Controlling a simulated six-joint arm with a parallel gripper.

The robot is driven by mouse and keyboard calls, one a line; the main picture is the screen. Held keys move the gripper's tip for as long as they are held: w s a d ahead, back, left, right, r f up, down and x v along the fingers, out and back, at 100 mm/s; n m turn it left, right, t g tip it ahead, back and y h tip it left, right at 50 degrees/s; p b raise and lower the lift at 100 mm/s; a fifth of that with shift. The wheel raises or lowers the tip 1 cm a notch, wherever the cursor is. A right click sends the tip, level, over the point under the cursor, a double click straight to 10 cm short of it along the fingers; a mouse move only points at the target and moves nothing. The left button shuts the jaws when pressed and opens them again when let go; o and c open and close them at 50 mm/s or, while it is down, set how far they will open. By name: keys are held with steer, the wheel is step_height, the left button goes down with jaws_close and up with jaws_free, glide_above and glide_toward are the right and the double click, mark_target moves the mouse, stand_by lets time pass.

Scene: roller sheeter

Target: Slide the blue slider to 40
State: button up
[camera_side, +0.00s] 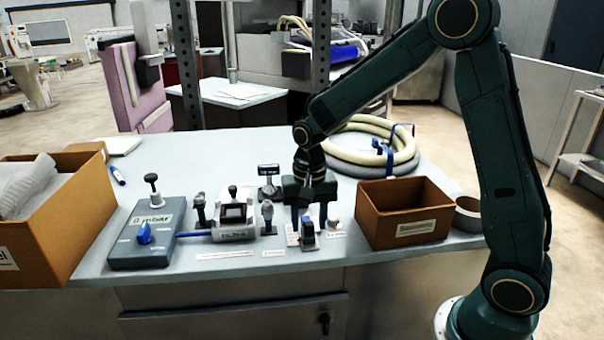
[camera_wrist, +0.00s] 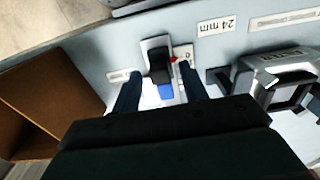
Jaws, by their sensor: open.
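A small slider unit (camera_side: 307,232) stands near the table's front edge, with a dark, upright handle and a light plate beside it. In the wrist view, the unit has a dark handle (camera_wrist: 159,66), a blue part (camera_wrist: 166,91) on the near side and a small red mark on the scale. I take the blue part as the blue slider; its scale reading is too small to tell. My gripper (camera_side: 309,222) points down just behind the unit. In the wrist view, my open fingers (camera_wrist: 160,80) stand either side of the blue part, apart from it.
A brown bin (camera_side: 405,212) stands close to the right of my gripper. A white device (camera_side: 234,220) with dark handles is to the left, and a grey box with a blue knob (camera_side: 144,233) farther left. Coiled hose (camera_side: 372,143) lies behind.

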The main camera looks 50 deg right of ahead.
jaws_close()
steer(key=shift+w+d, duration=1.95)
steer(key=shift+d, duration=0.05)
steer(key=shift+c, duration=1.5)
jaws_free()
steer(key=shift+w, duration=0.1)
steer(key=o, duration=0.3)
